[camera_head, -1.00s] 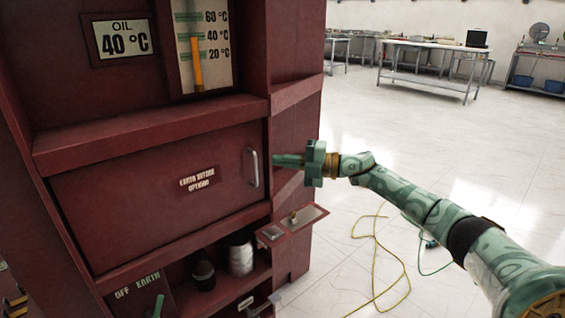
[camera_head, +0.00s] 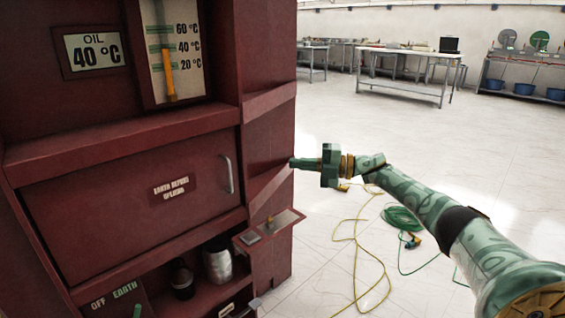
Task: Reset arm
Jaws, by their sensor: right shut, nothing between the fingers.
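My right gripper (camera_head: 300,163) shows in the head view at the centre, with its arm coming in from the lower right. Its fingers are shut and empty, pointing left toward the red transformer cabinet (camera_head: 266,148). The fingertips appear at the cabinet's right edge; I cannot tell whether they touch it. A closed panel door (camera_head: 110,215) with a metal handle (camera_head: 227,174) and an "earth before opening" label (camera_head: 171,187) is left of the gripper. My left gripper is out of view.
A small shelf plate (camera_head: 270,229) juts from the cabinet below the gripper. Yellow cable (camera_head: 357,250) and a green coil (camera_head: 402,219) lie on the floor. Workbenches (camera_head: 405,87) stand far back.

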